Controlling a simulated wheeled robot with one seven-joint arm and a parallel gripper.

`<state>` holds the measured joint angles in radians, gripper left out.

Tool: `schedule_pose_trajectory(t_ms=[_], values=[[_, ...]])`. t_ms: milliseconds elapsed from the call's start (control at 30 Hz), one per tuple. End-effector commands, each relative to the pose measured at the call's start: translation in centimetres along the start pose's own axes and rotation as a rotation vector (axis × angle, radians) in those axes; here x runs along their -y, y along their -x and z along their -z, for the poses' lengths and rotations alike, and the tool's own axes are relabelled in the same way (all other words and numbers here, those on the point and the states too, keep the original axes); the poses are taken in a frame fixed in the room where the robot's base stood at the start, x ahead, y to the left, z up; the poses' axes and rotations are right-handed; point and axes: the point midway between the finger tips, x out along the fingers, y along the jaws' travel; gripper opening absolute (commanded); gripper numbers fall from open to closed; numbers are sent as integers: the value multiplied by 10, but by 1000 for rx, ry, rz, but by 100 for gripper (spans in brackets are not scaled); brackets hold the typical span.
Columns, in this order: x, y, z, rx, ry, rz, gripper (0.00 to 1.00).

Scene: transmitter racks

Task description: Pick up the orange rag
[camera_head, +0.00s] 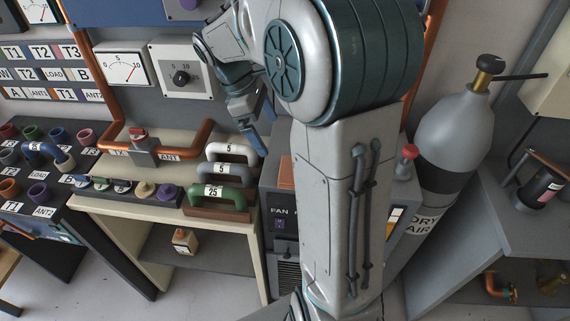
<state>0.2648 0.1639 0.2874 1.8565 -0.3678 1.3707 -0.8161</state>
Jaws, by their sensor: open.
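My gripper (257,140) hangs to the left of the patch and farther back, above the bench with the handles. It points down with its jaws open and nothing visible between them.
White (231,151), grey (234,169) and green (220,196) numbered handles stand on the cream bench (117,205) below my gripper. A copper pipe (190,146) runs behind them. A gas cylinder (447,140) stands at right. Coloured sockets fill the left panel (62,180).

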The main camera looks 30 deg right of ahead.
Motion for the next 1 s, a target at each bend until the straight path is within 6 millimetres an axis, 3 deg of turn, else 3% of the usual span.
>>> schedule_pose_trajectory(t_ms=[167, 433, 733, 1000], values=[[-4, -20, 0, 12, 23, 9, 100], [-3, -71, 0, 10, 21, 9, 100], [-3, -95, -2, 9, 19, 7, 100], [-4, -133, -5, 9, 20, 7, 100]])
